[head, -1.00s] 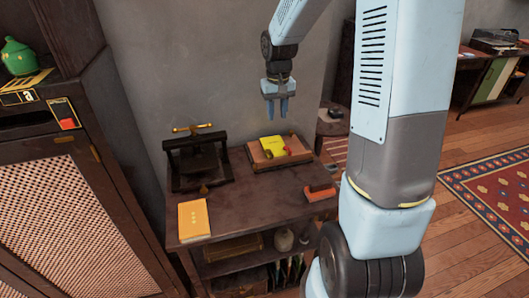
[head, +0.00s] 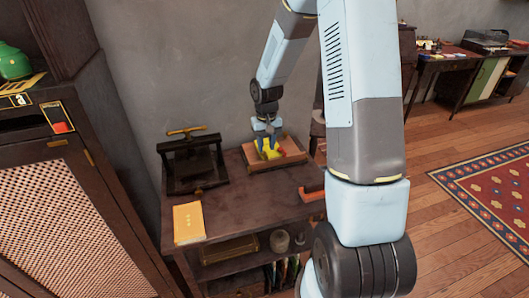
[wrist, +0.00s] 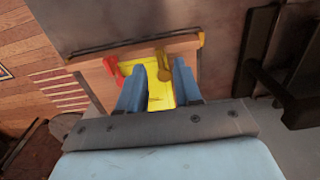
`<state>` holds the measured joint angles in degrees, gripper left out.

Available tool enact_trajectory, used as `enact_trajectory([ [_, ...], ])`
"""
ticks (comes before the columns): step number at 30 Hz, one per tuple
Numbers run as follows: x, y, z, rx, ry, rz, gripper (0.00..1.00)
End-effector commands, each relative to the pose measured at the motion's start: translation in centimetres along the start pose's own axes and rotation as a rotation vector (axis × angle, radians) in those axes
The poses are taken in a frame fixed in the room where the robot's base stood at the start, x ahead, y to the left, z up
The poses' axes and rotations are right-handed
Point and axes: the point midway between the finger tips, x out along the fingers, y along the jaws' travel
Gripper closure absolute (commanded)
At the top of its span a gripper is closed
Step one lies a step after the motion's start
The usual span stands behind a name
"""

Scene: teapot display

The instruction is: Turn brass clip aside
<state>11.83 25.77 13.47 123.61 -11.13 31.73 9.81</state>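A small brass clip (wrist: 164,75) with a rounded end shows in the wrist view, over the yellow booklet (wrist: 158,100) at its far edge. In the head view I cannot make out the clip. The booklet (head: 271,154) lies in a shallow wooden tray (head: 291,159) on the dark table. My gripper (head: 268,141) is low over the tray. In the wrist view its two blue fingers (wrist: 160,68) are apart, one on each side of the clip, with nothing gripped. I cannot tell whether either finger touches the clip.
A red piece (wrist: 111,70) is beside the booklet, left of the fingers in the wrist view. A dark press with a brass handle (head: 187,131) stands left of the tray. An orange-yellow book (head: 188,223) and a red-orange block (head: 312,194) lie on the table, with bare tabletop between.

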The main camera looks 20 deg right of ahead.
Motion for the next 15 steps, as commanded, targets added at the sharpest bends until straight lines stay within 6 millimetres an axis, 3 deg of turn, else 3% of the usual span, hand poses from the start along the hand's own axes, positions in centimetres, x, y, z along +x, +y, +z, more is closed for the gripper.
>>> enact_trajectory([
  [6,2.6,0.0,0.0,0.001,-0.001,0.000,0.66],
  [15,3.5,0.1,0.0,0.001,0.000,0.000,0.66],
])
